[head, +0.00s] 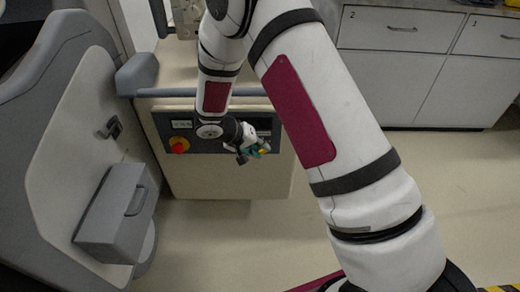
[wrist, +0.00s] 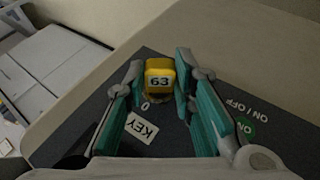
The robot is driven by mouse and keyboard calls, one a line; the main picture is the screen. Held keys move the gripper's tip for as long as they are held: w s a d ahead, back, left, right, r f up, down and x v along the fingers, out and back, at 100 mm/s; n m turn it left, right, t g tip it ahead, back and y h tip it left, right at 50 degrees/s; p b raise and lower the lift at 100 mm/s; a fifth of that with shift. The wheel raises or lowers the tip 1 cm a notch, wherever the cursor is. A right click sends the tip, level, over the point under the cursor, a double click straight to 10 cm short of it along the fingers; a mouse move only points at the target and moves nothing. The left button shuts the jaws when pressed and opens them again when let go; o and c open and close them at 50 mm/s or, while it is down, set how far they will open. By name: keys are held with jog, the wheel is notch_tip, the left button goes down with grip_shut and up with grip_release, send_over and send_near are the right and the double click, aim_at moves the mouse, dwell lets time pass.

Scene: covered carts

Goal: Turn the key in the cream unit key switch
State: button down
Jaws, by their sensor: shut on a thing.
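The key has a yellow head marked 63 (wrist: 159,79) and stands in the key switch on a dark panel (wrist: 75,128), beside a "KEY" label (wrist: 141,128) and a "0" mark. My gripper (wrist: 160,70) has its teal-lined fingers on either side of the yellow head and is shut on it. The switch body below the head is mostly hidden. In the head view my gripper (head: 250,154) is at the front panel (head: 205,143) of the cream unit (head: 225,178), where a small yellow spot shows at the fingertips.
A red emergency knob (head: 178,147) is left of my gripper on the same panel. A green button (wrist: 245,128) with an "ON / OFF" label lies right of the key in the wrist view. A grey-and-cream machine (head: 75,150) stands at left; white drawers (head: 400,32) stand behind right.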

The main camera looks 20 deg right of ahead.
jog(key=shift+h, duration=0.3)
jog(key=shift+f, duration=0.1)
jog(key=shift+w+a+f+n+h+b, duration=0.1)
jog(key=shift+a+f+n+h+b, duration=0.15)
jog(key=shift+h+b, duration=0.5)
jog(key=shift+d+r+g+h, duration=0.1)
jog(key=shift+r+g+h, duration=0.05)
jog(key=shift+g+h, duration=0.3)
jog(key=shift+b, duration=0.35)
